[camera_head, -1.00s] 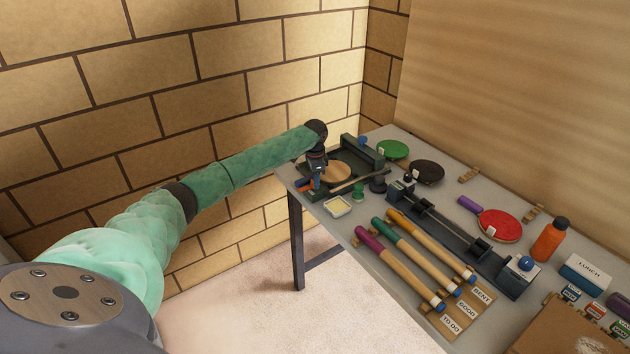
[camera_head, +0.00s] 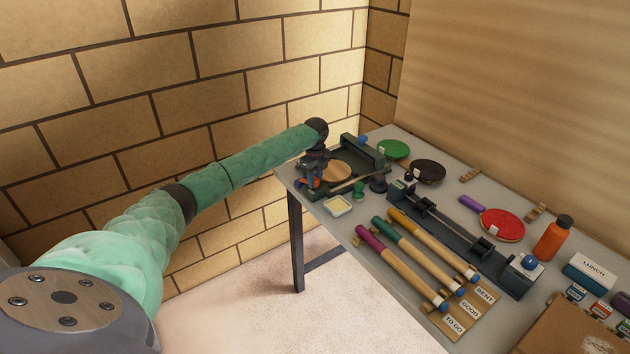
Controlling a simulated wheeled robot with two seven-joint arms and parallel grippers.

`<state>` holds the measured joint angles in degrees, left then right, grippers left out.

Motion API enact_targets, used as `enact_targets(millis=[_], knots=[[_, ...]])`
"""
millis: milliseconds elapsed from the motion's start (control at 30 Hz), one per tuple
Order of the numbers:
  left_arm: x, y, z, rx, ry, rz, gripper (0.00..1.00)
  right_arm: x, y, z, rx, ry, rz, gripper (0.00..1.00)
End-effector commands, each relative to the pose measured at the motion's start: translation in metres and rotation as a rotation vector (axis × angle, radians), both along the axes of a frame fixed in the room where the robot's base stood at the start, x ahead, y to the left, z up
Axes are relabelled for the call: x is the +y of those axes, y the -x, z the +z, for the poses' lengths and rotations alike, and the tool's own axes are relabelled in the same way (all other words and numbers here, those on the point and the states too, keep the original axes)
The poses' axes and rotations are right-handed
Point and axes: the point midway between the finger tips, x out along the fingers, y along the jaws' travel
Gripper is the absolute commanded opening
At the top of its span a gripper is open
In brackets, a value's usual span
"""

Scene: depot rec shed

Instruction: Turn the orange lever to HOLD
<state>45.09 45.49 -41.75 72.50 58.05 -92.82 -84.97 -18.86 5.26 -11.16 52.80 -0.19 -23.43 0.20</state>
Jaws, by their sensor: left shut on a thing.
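The orange lever (camera_head: 312,183) shows as a small orange piece at the near left corner of the dark green fixture (camera_head: 372,150) on the grey table. My left gripper (camera_head: 308,182) is over that corner, pointing down, and is shut on the orange lever. The gripper and wrist hide most of the lever. A HOLD mark cannot be made out. A round wooden disc (camera_head: 335,171) lies in the fixture. My right gripper is not in view.
Three cues (camera_head: 405,262) lie by the table's front edge near tags TO DO, GOOD and BENT. A dark rail (camera_head: 455,230), red paddle (camera_head: 502,225), orange bottle (camera_head: 553,238) and LUNCH box (camera_head: 590,270) stand farther right. Walls close the left and back.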

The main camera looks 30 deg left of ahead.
Motion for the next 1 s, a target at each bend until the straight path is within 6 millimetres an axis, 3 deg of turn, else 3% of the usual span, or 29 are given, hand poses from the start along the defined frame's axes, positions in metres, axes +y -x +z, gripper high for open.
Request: enact_targets(millis=[500, 1000], knots=[[0.001, -0.001, 0.002, -0.004, -0.001, -0.339, 0.06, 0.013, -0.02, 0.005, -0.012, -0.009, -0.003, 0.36], [0.001, -0.001, 0.003, -0.004, -0.001, -0.405, 0.06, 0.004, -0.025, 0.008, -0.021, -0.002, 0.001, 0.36]])
